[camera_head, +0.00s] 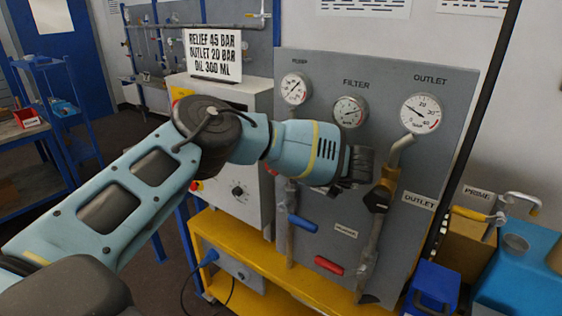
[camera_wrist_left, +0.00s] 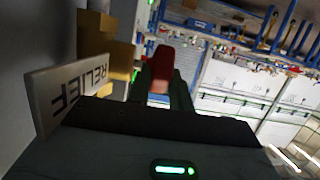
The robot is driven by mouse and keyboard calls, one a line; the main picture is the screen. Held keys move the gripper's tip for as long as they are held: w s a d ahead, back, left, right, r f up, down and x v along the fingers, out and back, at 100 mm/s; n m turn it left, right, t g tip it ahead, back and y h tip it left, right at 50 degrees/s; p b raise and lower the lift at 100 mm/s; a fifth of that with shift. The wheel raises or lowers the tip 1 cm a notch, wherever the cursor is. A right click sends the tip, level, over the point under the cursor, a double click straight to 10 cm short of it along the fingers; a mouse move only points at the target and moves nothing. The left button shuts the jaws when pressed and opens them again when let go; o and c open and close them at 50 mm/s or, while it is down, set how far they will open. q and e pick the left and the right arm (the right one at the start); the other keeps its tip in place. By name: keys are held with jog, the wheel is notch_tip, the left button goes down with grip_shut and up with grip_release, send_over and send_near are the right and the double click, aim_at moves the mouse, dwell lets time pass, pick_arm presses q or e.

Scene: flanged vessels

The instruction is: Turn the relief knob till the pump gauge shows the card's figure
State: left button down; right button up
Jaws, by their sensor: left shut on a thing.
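The card (camera_head: 213,54) on the pale cabinet reads RELIEF 45 BAR, OUTLET 20 BAR, OIL 300 ML. The pump gauge (camera_head: 294,88) is at the upper left of the grey panel; its needle slants, but its figures are too small to read. My left gripper (camera_head: 358,165) is at the panel below the FILTER gauge, and its wrist hides the relief knob in the head view. In the left wrist view, the red relief knob (camera_wrist_left: 162,66) sits between the fingers, which are shut on it. A RELIEF label (camera_wrist_left: 68,92) stands beside it. My right gripper is out of view.
The filter gauge (camera_head: 350,111) and outlet gauge (camera_head: 421,113) are above and right of my gripper. A pipe with a brass fitting (camera_head: 390,177) runs close on the right. Blue (camera_head: 302,223) and red (camera_head: 328,265) handles are below. A blue container (camera_head: 433,290) stands lower right.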

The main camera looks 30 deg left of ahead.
pick_arm(q)
jog(key=shift+f+y, duration=0.1)
jog(key=shift+y, duration=0.3)
jog(key=c, duration=1.5)
grip_release()
jog(key=shift+c, duration=0.2)
jog(key=s+d+r, duration=0.2)
jog(key=s+d, duration=0.2)
jog(key=s, duration=0.3)
jog(key=s+d+r, duration=0.3)
jog(key=s+d, duration=0.1)
jog(key=s, duration=0.3)
jog(key=shift+d, duration=0.1)
